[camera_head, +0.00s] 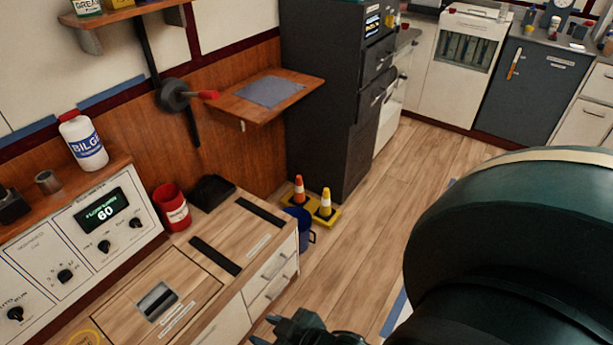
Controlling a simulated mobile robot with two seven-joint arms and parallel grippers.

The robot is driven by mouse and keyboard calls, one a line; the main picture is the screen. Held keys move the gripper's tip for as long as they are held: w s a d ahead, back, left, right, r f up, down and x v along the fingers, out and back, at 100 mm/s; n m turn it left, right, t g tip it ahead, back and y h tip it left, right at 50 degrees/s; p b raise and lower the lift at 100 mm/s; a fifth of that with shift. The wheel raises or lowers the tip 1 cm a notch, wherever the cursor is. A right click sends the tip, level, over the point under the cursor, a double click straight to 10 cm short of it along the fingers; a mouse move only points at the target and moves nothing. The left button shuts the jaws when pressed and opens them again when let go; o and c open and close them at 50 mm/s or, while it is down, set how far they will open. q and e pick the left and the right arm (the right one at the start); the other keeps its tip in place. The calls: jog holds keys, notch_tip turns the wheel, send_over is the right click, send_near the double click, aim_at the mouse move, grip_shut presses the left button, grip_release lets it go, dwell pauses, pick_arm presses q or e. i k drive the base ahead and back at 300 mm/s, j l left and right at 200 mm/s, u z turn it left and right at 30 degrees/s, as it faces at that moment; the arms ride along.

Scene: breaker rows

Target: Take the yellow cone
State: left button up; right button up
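The yellow cone (325,203) has a pale band and stands upright on the floor by the dark tall cabinet. An orange-and-white cone (299,190) stands just left of it. Both are on a flat yellow base with dark patches (330,220). My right gripper (264,330) is at the bottom edge, partly cut off, in front of the wooden counter and well apart from the cone. Its two tips look spread, with nothing seen between them. My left gripper is not in view.
A blue bucket (305,226) stands beside the cones, partly behind the wooden counter (232,222). A wall shelf (293,108) juts out above. The wooden floor (375,205) right of the cones is clear. My dark arm covers the lower right.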

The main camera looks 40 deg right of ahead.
aim_at(324, 212)
jog(key=l+u, duration=0.45)
jog(key=l, duration=0.6)
jog(key=l+u, duration=0.1)
jog(key=l, duration=0.65)
jog(key=k+l, duration=0.1)
jog(key=l, duration=0.65)
jog(key=l+u, duration=0.15)
jog(key=l, duration=0.55)
jog(key=k, duration=0.05)
